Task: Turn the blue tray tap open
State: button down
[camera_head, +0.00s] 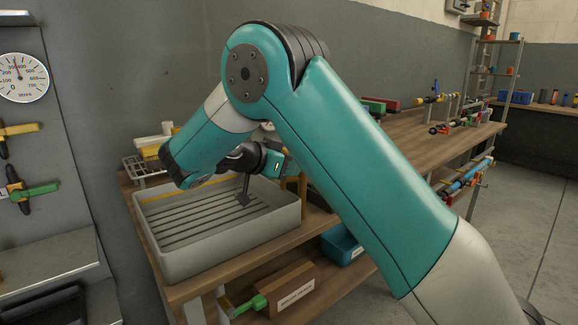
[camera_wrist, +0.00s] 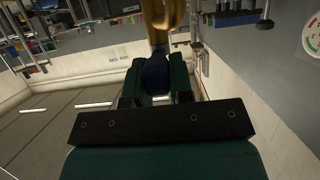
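In the wrist view the blue tap handle (camera_wrist: 155,74) sits at the end of a brass-coloured pipe (camera_wrist: 161,22). My gripper (camera_wrist: 156,82) has its two dark green fingers apart, one on each side of the handle. The handle nearly fills the space between them, but I cannot tell whether both fingers press on it. In the head view my gripper (camera_head: 278,163) is over the right back part of the grey ribbed tray (camera_head: 168,262). A brass-coloured upright (camera_head: 303,186) shows just beyond it. The blue handle is hidden there by my arm.
The tray stands on a wooden bench, with a wire rack (camera_head: 138,168) behind its left corner. A blue bin (camera_head: 342,243) and a wooden box (camera_head: 288,290) sit on the shelf below. A gauge (camera_head: 22,78) hangs on the left panel. Open floor lies at the right.

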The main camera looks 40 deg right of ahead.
jog(key=shift+s+f+n+t+b, duration=0.15)
jog(key=shift+n+t+b, duration=0.2)
jog(key=shift+b, duration=0.35)
jog(key=s+d+n+t+y+b, duration=0.1)
jog(key=n+t+y+b, duration=0.2)
jog(key=n+t, duration=0.1)
jog(key=s+d+n+t+y+b, duration=0.1)
jog(key=n+t+y+b, duration=0.2)
jog(key=n, duration=0.2)
jog(key=s+d+n+t+y+b, duration=0.1)
jog(key=n+t+y+b, duration=0.2)
jog(key=n+t, duration=0.1)
jog(key=shift+s+d+n+t, duration=0.1)
jog(key=shift+s+n+t, duration=0.15)
jog(key=shift+s+t, duration=0.1)
jog(key=shift+n+y, duration=0.3)
jog(key=shift+y, duration=0.3)
jog(key=c, duration=1)
grip_release()
